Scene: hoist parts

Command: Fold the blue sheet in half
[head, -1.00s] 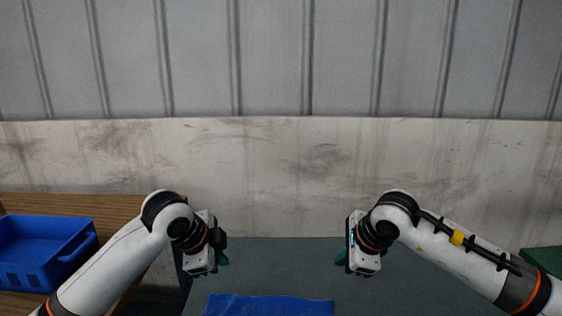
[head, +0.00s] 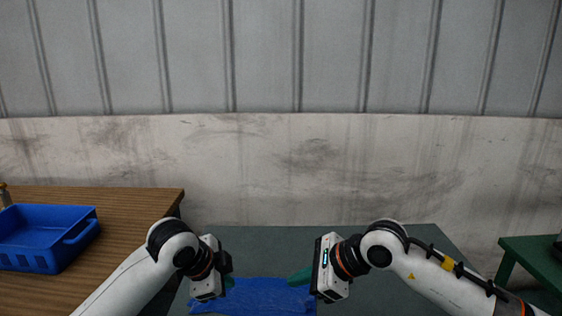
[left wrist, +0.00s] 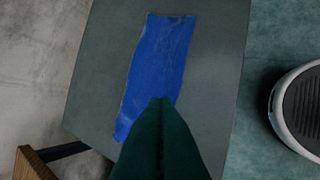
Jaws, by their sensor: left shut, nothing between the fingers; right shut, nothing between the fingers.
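The blue sheet (head: 262,294) lies on the dark grey-green table between my two grippers in the head view. It also shows in the left wrist view (left wrist: 158,68) as a long strip with slightly uneven edges; its near part is hidden by my fingers. My left gripper (head: 231,282) is at the sheet's left side, its green fingers together and empty. In the left wrist view the shut fingers (left wrist: 161,101) overlap the sheet; I cannot tell whether they touch it. My right gripper (head: 291,279) is shut and empty at the sheet's right side, its fingertips pointing left.
A blue crate (head: 45,238) stands on a wooden table (head: 125,215) at the left. A green table (head: 535,247) is at the far right. The grey-green table (head: 300,240) is bare behind the sheet, with a wall beyond.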

